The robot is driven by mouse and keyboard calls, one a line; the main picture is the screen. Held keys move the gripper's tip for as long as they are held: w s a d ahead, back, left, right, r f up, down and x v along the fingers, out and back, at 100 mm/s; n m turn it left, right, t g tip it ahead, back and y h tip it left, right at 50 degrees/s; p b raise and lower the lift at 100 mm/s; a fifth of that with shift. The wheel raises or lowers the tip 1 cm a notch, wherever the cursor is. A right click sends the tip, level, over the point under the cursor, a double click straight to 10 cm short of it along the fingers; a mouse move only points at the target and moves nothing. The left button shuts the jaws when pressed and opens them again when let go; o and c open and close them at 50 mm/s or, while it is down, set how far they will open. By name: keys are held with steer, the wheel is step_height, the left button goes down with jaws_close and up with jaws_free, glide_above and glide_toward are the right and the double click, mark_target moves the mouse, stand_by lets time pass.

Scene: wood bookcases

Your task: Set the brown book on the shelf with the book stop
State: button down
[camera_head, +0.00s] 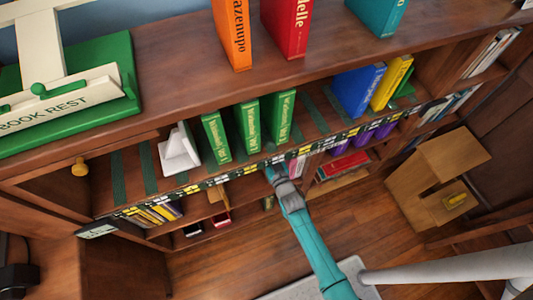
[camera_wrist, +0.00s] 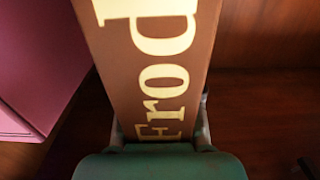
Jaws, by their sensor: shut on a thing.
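The brown book (camera_wrist: 150,70) stands large in the wrist view, its spine lettered "Frod..." in cream. My gripper (camera_wrist: 160,135) is shut on its lower part, one finger at each side. In the head view my gripper (camera_head: 275,176) is at the bookcase front, by the edge of the shelf with the green books; the brown book cannot be made out there. A white angled piece (camera_head: 178,152), which looks like the book stop, stands on that shelf, left of several green books (camera_head: 248,127).
A pink book (camera_wrist: 45,60) is close left of the brown book in the wrist view. Blue (camera_head: 358,90) and yellow (camera_head: 391,82) books stand right on the green books' shelf. Orange (camera_head: 231,33) and red (camera_head: 287,27) books stand on top. A wooden stool-like piece (camera_head: 435,170) is at right.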

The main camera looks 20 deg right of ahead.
steer(key=shift+f, duration=1.8)
steer(key=c, duration=0.8)
jaws_free()
steer(key=shift+o, duration=0.2)
steer(key=s, duration=1.2)
